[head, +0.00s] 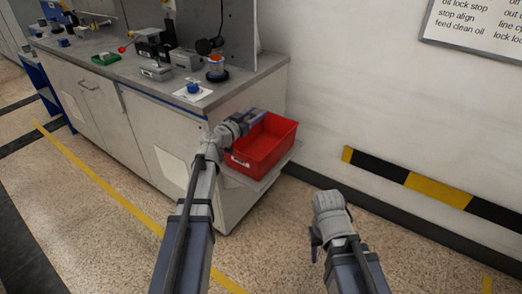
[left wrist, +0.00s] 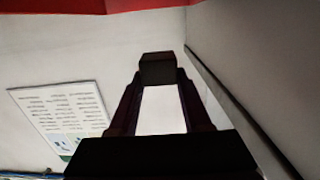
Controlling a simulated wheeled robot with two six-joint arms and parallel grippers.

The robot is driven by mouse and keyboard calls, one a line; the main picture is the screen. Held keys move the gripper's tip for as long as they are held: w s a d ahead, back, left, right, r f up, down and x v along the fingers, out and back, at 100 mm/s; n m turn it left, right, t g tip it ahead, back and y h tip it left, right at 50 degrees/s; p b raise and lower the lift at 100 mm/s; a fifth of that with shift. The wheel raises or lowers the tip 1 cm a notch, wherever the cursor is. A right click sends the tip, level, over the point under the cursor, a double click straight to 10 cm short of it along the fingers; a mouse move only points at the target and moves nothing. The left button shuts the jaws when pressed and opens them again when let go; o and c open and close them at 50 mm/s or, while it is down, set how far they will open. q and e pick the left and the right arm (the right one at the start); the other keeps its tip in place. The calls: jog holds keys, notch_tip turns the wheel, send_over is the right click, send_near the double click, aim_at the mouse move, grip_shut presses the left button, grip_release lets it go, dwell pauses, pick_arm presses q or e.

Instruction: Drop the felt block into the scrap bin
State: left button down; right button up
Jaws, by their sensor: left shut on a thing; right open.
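The red scrap bin (head: 268,160) stands on a low shelf at the right end of the workbench. My left gripper (head: 256,116) is at the back left of the bin, over its rim in the head view. In the left wrist view, the left gripper (left wrist: 160,72) is shut on a small dark block, the felt block (left wrist: 160,68), held at the fingertips. The block cannot be made out in the head view. A red strip of the bin (left wrist: 150,5) shows along the top of the wrist view. My right gripper (head: 316,242) is open, low over the floor.
The workbench (head: 120,70) carries a green tray (head: 105,58), grey devices and a blue knob on a white plate (head: 193,90). The wall with a black and yellow stripe (head: 435,188) is behind the bin. The floor at the right is clear.

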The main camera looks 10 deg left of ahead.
pick_arm(q)
notch_tip(320, 180, down, 6)
jog(key=b, duration=0.5)
jog(key=shift+b, duration=0.4)
jog(key=shift+c, duration=1.4)
grip_release()
jog(key=shift+s, duration=0.1)
jog(key=v, duration=0.7)
jog(key=shift+s, duration=0.3)
jog(key=shift+a, duration=0.15)
